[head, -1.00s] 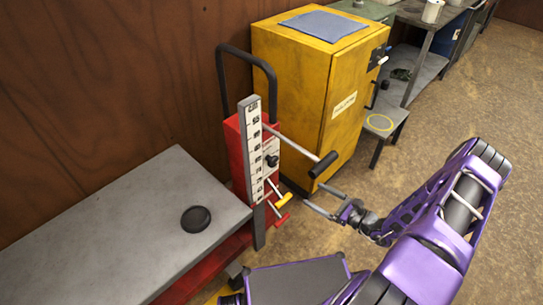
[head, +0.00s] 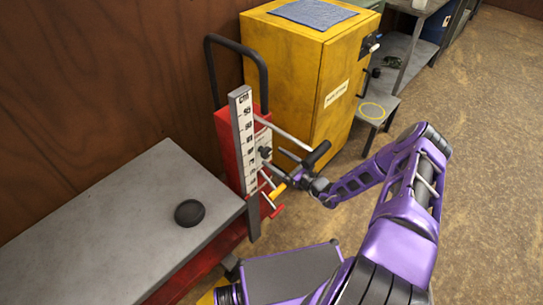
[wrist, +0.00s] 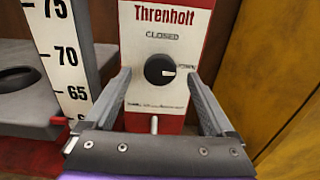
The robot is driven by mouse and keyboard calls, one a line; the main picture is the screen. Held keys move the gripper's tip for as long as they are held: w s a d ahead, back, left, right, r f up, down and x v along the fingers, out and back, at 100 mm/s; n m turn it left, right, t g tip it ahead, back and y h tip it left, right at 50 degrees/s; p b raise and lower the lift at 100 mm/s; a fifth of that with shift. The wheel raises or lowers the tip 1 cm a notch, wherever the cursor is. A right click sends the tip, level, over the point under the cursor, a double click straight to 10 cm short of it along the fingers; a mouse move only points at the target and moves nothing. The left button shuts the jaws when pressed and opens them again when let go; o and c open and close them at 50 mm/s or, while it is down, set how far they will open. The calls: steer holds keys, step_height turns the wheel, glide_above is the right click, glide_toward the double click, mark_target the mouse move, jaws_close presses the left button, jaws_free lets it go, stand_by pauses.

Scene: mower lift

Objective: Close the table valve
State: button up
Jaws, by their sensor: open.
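The valve is a round black knob (wrist: 159,71) on the white panel of the red lift column (head: 229,150). "CLOSED" is printed above it and a small label, apparently "OPEN", to its right; the knob's white mark points right, towards that label. In the head view the knob (head: 265,152) is small. My gripper (head: 277,160) is open and faces the panel. In the wrist view its two fingers stand left and right of the knob, with gaps on both sides; I cannot tell whether the tips reach its depth.
A rod with a black grip (head: 318,153) sticks out close above my gripper. A yellow handle (head: 279,190) and a red handle (head: 277,210) sit below. The grey lift table (head: 110,222) with a black disc (head: 190,212) is left; a yellow cabinet (head: 300,80) stands behind.

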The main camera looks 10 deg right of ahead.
mark_target(264, 151)
steer(key=shift+x, duration=1.35)
steer(key=c, duration=1.4)
steer(key=shift+o, duration=0.2)
